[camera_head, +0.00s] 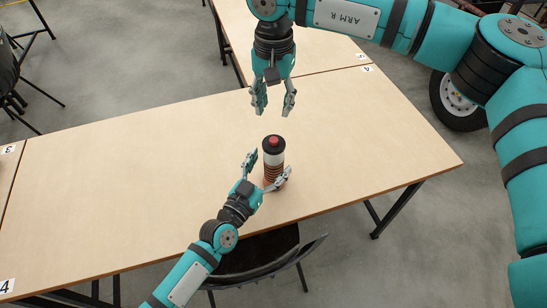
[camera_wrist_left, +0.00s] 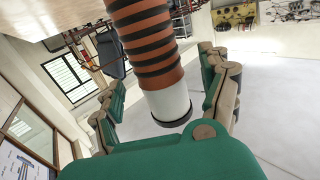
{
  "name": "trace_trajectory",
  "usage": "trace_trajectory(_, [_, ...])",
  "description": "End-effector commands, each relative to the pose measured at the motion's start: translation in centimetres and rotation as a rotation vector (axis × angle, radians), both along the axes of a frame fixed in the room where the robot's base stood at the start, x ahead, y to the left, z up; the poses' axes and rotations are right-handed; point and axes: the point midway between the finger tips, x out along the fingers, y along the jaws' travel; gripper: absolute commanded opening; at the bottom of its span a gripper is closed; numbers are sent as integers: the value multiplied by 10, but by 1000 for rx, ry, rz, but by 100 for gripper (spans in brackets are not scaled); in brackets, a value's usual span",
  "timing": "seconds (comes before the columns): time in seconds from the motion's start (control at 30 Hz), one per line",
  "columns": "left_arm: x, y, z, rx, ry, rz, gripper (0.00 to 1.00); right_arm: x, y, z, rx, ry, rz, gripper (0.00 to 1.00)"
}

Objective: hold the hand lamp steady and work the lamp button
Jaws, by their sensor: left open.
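The hand lamp (camera_head: 273,158) stands upright on the wooden table near its front edge. It has a black cap with a red lamp button (camera_head: 273,141) on top, a white band and an orange-brown grip with black rings. My left gripper (camera_head: 267,169) is open, with one finger on each side of the lamp. In the left wrist view the lamp (camera_wrist_left: 160,60) comes between the open fingers, with gaps visible; the button is hidden there. My right gripper (camera_head: 273,107) is open and empty, behind the lamp and apart from it, fingers pointing toward it.
The table (camera_head: 130,175) is clear to the left and right of the lamp. A dark chair (camera_head: 255,255) stands at the front edge, below my left arm. A second table (camera_head: 310,45) adjoins at the back. A wheel (camera_head: 456,102) stands beyond the right side.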

Motion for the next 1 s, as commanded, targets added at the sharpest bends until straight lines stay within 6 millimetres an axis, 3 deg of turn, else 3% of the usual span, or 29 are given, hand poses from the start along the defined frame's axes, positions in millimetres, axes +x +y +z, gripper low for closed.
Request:
trace_trajectory(0.2, [19,-11,0,1,0,0,79,0,0,0,0,0,0,38])
trace_trajectory(0.57, [23,-13,0,0,1,0,79,0,0,0,0,0,0,38])
trace_trajectory(1.0, [22,-13,-1,1,0,0,21,0,0,0,0,0,0,38])
